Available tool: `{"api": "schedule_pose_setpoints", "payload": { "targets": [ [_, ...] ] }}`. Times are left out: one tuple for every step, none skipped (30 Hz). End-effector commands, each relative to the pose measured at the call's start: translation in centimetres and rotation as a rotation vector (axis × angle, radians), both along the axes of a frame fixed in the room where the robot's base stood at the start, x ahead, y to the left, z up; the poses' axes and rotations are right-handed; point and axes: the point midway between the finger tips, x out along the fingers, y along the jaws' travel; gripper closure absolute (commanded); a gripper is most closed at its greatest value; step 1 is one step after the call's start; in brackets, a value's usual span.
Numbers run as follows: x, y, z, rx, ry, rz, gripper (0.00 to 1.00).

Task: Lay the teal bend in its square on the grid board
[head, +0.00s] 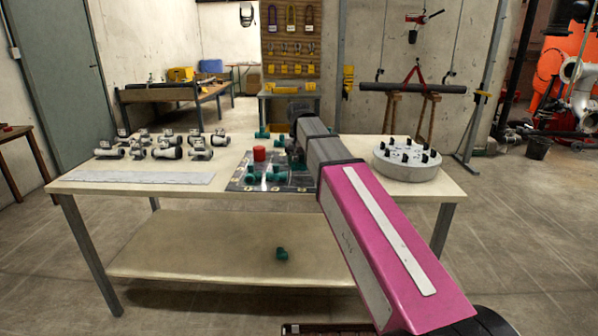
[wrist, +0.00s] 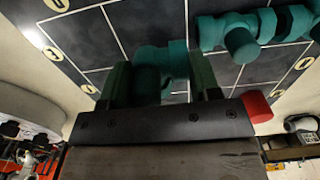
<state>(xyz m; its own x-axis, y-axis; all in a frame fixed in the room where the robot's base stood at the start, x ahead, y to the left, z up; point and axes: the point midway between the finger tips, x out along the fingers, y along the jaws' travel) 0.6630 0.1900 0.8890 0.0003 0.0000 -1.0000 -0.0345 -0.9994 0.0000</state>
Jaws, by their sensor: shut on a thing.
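The grid board (head: 236,184) is dark with pale lines and numbered yellow discs, and it lies on the table. In the wrist view the board (wrist: 85,42) fills the upper part. My gripper (wrist: 162,78) is shut on a teal bend (wrist: 152,56), which sits between its two dark green fingers over the board. I cannot tell whether the bend touches the board; the fingers hide part of it. In the head view my arm hides the gripper's tips and the held bend. Other teal fittings (wrist: 240,40) lie on the board to the right of the gripper.
A red cylinder (head: 259,154) stands on the board's far left part. Grey and white fittings (head: 170,149) stand at the table's left, behind a pale strip (head: 140,177). A round grey block (head: 407,168) with black clips is at the right. A teal piece (head: 282,254) lies on the lower shelf.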

Motion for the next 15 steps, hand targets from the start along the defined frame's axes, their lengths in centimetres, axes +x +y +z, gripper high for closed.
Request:
{"api": "schedule_pose_setpoints", "payload": {
  "targets": [
    [0.0, 0.0, -0.3, 0.000, 0.000, 0.000, 0.67],
    [0.0, 0.0, -0.6, 0.000, 0.001, 0.000, 0.67],
    [-0.1, 0.0, -1.0, 0.000, 0.001, 0.000, 0.67],
    [-0.1, 0.0, -1.4, -0.001, 0.002, 0.000, 0.67],
    [-0.1, 0.0, -1.8, -0.001, 0.002, 0.000, 0.67],
    [-0.1, 0.0, -2.3, -0.001, 0.002, 0.000, 0.67],
    [-0.1, 0.0, -2.8, -0.001, 0.002, 0.000, 0.67],
    [-0.1, 0.0, -3.1, -0.001, 0.002, 0.000, 0.67],
    [-0.1, 0.0, -3.6, -0.001, 0.001, 0.000, 0.67],
    [-0.1, 0.0, -3.8, -0.001, 0.001, 0.000, 0.67],
    [-0.1, 0.0, -3.9, 0.000, 0.001, 0.000, 0.67],
    [0.0, 0.0, -4.0, 0.000, 0.001, 0.000, 0.67],
    [0.0, 0.0, -4.0, 0.000, 0.000, 0.000, 0.67],
    [0.0, 0.0, -3.9, 0.000, 0.000, 0.000, 0.67],
    [0.0, 0.0, -3.9, 0.000, 0.000, 0.000, 0.67]
  ]
}}
